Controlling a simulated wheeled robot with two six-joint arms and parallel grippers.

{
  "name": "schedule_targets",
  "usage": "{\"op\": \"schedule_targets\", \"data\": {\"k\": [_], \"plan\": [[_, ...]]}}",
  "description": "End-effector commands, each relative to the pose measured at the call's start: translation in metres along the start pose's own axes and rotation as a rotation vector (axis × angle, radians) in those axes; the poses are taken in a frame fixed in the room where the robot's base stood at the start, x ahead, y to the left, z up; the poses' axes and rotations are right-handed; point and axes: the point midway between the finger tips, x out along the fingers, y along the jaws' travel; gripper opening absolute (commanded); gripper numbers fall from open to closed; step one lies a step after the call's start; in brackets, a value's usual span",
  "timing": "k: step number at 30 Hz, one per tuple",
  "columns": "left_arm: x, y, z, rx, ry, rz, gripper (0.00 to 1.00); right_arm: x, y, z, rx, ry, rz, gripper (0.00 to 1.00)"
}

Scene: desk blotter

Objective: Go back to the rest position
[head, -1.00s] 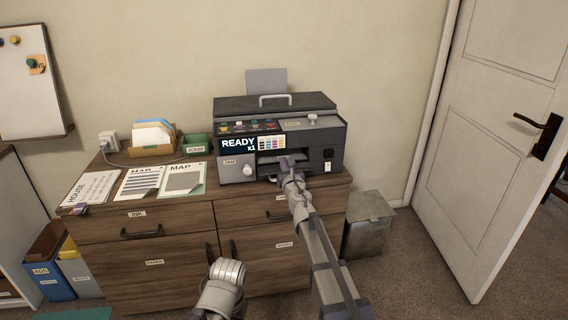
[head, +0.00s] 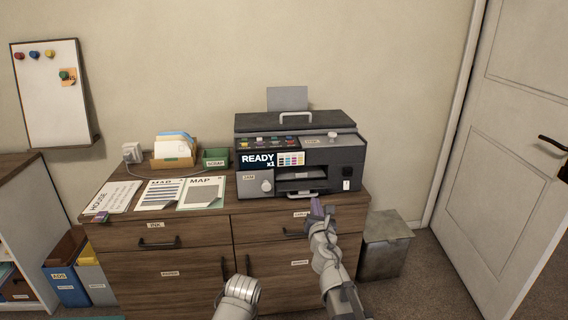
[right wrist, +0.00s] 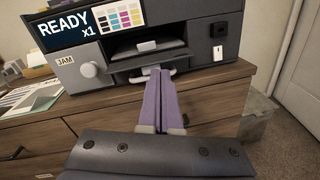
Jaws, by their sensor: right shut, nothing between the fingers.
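My right gripper (head: 317,206) is shut and empty in front of the printer, near the cabinet's top front edge. In the right wrist view its purple fingers (right wrist: 160,98) lie together, pointing at the printer's output slot. The printer (head: 345,160) stands on the wooden cabinet, and its screen reads READY x1. In the head view a grey arm part of mine (head: 238,295) shows at the bottom centre, but the left gripper's fingers are not seen.
The wooden cabinet (head: 185,238) holds several papers, a card box (head: 173,155) and a green scrap tray (head: 216,158). A grey bin (head: 385,245) stands right of it, before a white door (head: 500,130). A low shelf (head: 20,220) is at the left.

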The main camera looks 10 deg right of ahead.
Motion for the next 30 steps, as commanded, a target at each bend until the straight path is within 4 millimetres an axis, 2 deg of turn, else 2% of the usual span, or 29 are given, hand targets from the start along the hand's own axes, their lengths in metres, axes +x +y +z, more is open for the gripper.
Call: {"op": "schedule_targets", "data": {"k": [2, 5, 8, 9, 13, 15, 18, 24, 26, 27, 30], "plan": [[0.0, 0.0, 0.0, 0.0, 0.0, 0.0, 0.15, -0.011, -0.012, -0.01, 0.268, 0.011, -0.121, 0.0], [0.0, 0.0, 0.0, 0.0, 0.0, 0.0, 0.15, -0.032, -0.03, -0.039, 0.663, 0.036, -0.325, 0.0], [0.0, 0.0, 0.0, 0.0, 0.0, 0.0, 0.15, -0.064, -0.041, -0.082, 1.031, 0.063, -0.563, 0.0], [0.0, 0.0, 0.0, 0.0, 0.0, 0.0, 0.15, -0.08, -0.042, -0.101, 1.164, 0.073, -0.669, 0.0], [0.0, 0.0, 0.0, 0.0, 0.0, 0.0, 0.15, -0.141, -0.033, -0.161, 1.505, 0.093, -1.033, 0.0], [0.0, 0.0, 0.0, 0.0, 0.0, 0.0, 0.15, -0.172, -0.024, -0.184, 1.616, 0.093, -1.21, 0.0], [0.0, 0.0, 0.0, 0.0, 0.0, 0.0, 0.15, -0.212, -0.01, -0.207, 1.707, 0.085, -1.432, 0.0], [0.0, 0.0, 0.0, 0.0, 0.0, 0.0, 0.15, -0.286, 0.019, -0.233, 1.758, 0.044, -1.818, 0.0], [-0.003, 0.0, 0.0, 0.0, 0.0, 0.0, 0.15, -0.305, 0.028, -0.232, 1.75, 0.027, -1.917, 0.0], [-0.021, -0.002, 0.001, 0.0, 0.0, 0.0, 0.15, -0.301, 0.031, -0.215, 1.754, 0.025, -1.903, 0.0], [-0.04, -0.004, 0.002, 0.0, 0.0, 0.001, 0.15, -0.3, 0.036, -0.196, 1.756, 0.027, -1.898, 0.0]]}}
